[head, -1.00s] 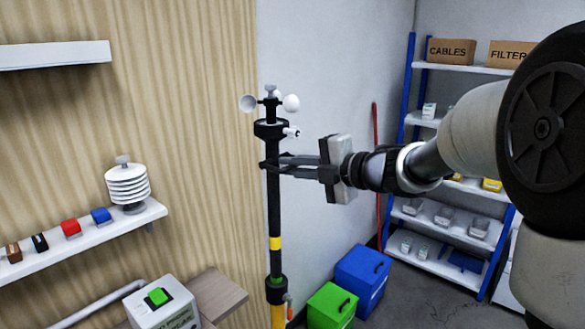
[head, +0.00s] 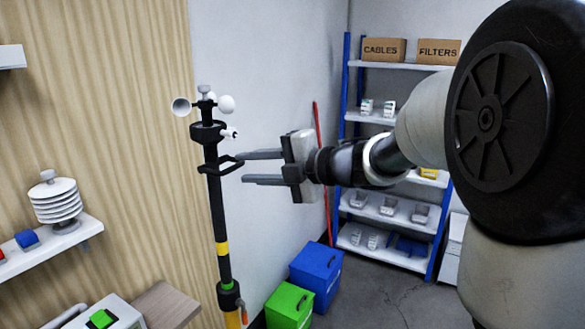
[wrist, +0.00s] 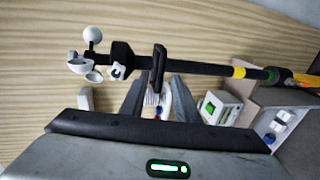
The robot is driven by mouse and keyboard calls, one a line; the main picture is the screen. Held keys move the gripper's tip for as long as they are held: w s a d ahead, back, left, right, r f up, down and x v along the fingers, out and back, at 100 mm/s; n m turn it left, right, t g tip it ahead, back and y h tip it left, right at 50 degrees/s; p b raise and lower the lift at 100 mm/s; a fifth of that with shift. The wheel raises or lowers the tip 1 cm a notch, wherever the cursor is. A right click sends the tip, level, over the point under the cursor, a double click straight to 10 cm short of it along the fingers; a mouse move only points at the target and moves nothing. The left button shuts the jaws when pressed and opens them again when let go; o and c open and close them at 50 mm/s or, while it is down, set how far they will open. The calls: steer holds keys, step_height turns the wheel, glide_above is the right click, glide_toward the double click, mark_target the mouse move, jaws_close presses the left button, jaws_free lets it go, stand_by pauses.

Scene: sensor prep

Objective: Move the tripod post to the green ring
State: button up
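The tripod post (head: 217,210) is a dark upright pole with a yellow band, a cup wind sensor on top and a collar low down. A black bracket (head: 220,168) sticks out from its upper part. My gripper (head: 243,167) is open and empty, to the right of the post, with its fingers spread and pointing at the bracket. In the wrist view the post (wrist: 202,69) runs across, and the bracket (wrist: 158,75) lies ahead between the fingers. A small green band (head: 227,286) shows at the low collar; I cannot tell whether it is the green ring. The post's foot is out of view.
A green bin (head: 288,306) and a blue bin (head: 318,270) stand on the floor right of the post. A wall shelf (head: 50,247) with a white louvred sensor is at left. A blue-framed rack (head: 435,225) stands at back right, with grey floor before it.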

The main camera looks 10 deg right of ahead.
steer(key=v, duration=1.2)
steer(key=shift+b, duration=0.45)
